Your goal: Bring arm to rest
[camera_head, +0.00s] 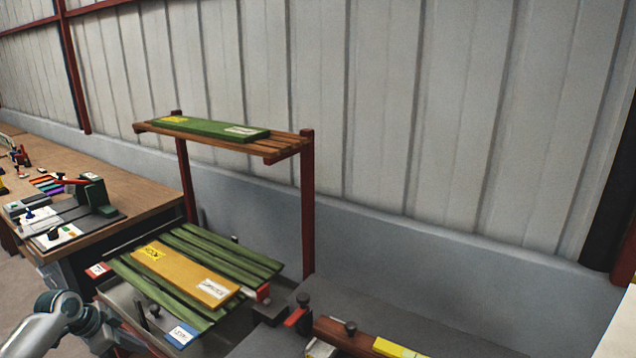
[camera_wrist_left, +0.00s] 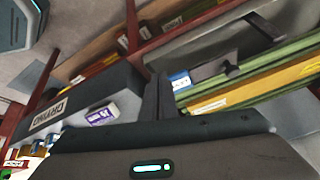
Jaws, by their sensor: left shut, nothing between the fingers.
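My left arm (camera_head: 42,330) comes in at the lower left corner of the head view, a pale link with dark joints. It is in front of the green slatted rack at the left. In the left wrist view, my left gripper (camera_wrist_left: 157,95) shows as two dark fingers close together, shut with nothing between them. The rack with its yellow board lies to the right of the fingers there. My right arm and gripper are in neither view.
A green slatted rack (camera_head: 262,266) carries a yellow board (camera_head: 185,277). Behind it, a wooden shelf (camera_head: 287,147) on red posts holds a green board (camera_head: 215,129). A wooden workbench (camera_head: 128,186) with tools stands at the left. A grey box labelled DRYING (camera_wrist_left: 85,100) shows beside the fingers.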

